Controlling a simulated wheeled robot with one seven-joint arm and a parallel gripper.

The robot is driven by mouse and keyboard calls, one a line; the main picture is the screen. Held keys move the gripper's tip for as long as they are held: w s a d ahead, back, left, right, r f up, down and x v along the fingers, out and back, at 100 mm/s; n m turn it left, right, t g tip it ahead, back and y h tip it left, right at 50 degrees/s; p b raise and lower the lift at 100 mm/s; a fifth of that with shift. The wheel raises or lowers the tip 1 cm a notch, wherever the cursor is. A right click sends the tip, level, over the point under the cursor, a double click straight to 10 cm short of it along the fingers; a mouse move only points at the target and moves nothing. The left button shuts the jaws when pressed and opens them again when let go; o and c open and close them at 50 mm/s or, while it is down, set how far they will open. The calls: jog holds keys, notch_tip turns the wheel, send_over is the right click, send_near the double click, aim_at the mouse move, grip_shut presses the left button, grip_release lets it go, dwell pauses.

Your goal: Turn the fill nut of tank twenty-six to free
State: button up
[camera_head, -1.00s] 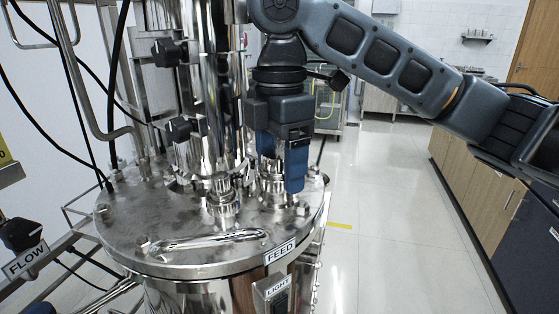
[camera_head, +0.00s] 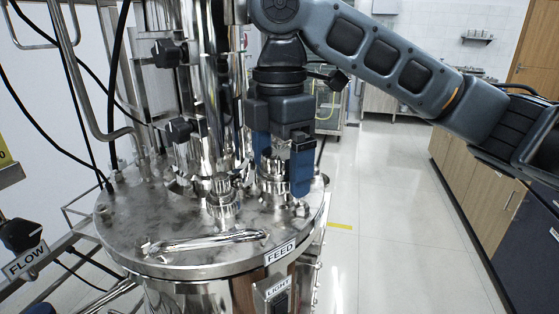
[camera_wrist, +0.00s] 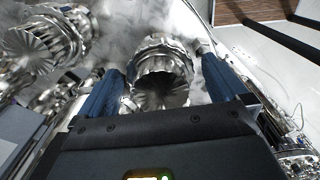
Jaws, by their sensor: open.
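The steel tank has a round lid (camera_head: 190,240) with upright fittings on it. A ribbed steel nut (camera_head: 273,172) stands on the right part of the lid; it also shows in the wrist view (camera_wrist: 162,78). My gripper (camera_head: 282,172) points down over this nut, open, with one blue finger on either side. In the wrist view the nut sits between the fingers (camera_wrist: 160,85), with a gap visible on at least part of each side; contact cannot be told. A second ribbed fitting (camera_head: 223,200) stands to the left, also in the wrist view (camera_wrist: 45,42). No tank number is readable.
A FEED label (camera_head: 280,252) is on the lid's front edge, above a LIGHT switch (camera_head: 278,298). A tall steel column (camera_head: 205,100) with black knobs rises left of my gripper. A lid handle (camera_head: 210,240) lies in front. Floor at right is clear.

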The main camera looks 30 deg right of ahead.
notch_tip(320, 180, up, 8)
jog(key=shift+f+b, duration=0.1)
jog(key=shift+b, duration=0.3)
